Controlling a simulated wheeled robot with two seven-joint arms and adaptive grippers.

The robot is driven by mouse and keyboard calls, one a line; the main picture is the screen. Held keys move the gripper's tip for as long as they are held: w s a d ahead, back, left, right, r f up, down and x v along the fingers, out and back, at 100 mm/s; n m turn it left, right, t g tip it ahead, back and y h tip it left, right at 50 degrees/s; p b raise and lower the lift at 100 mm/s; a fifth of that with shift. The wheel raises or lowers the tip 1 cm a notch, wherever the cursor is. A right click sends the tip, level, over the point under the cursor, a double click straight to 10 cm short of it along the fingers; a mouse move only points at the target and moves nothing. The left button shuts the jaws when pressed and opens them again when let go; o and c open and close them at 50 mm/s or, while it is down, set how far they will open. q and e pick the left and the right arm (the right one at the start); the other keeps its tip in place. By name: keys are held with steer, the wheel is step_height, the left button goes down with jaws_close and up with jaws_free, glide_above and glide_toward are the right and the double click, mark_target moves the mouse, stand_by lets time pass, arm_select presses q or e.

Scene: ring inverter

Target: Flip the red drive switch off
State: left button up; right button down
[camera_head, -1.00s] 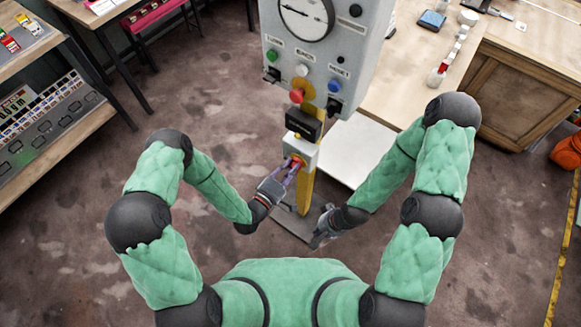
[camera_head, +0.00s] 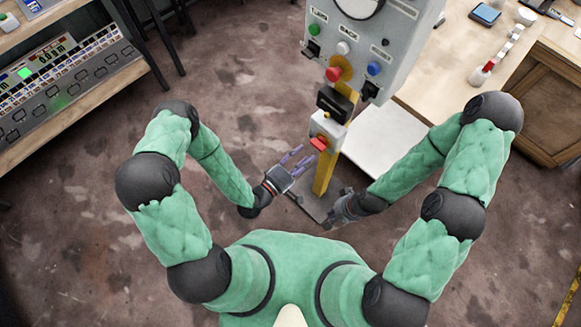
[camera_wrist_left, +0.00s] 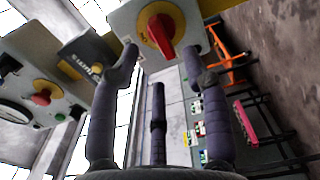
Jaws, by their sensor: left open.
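The red drive switch (camera_head: 319,143) is a red handle on a yellow round plate, on the front of a pale box (camera_head: 328,127) low on the yellow post. In the left wrist view the red handle (camera_wrist_left: 162,35) stands near upright in the picture, tilted slightly, beyond the fingertips. My left gripper (camera_head: 296,158) is open and empty, left of and a little below the switch, apart from it. Its spread fingers also show in the left wrist view (camera_wrist_left: 160,75). My right gripper (camera_head: 342,210) is low beside the post's foot; its fingers are too unclear to read.
Above the switch are a black box (camera_head: 334,103), a red push button (camera_head: 335,73) and a grey control panel (camera_head: 392,40) with a gauge. A wooden workbench (camera_head: 455,60) stands right. A shelf of equipment (camera_head: 65,85) stands left. Floor between shelf and post is clear.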

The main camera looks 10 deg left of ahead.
arm_select(q)
steer(key=v, duration=0.6)
stand_by(0.7)
step_height(320, 180, down, 11)
steer(key=a+m+g+y, duration=0.2)
steer(key=m+g+y, duration=0.2)
steer(key=m+g, duration=0.3)
steer(key=s+m+g+y, duration=0.1)
steer(key=s+g+y, duration=0.1)
steer(key=s+g, duration=0.5)
steer(key=shift+s+a+m+y, duration=0.3)
steer(key=shift+s+a, duration=0.15)
steer(key=shift+s, duration=0.4)
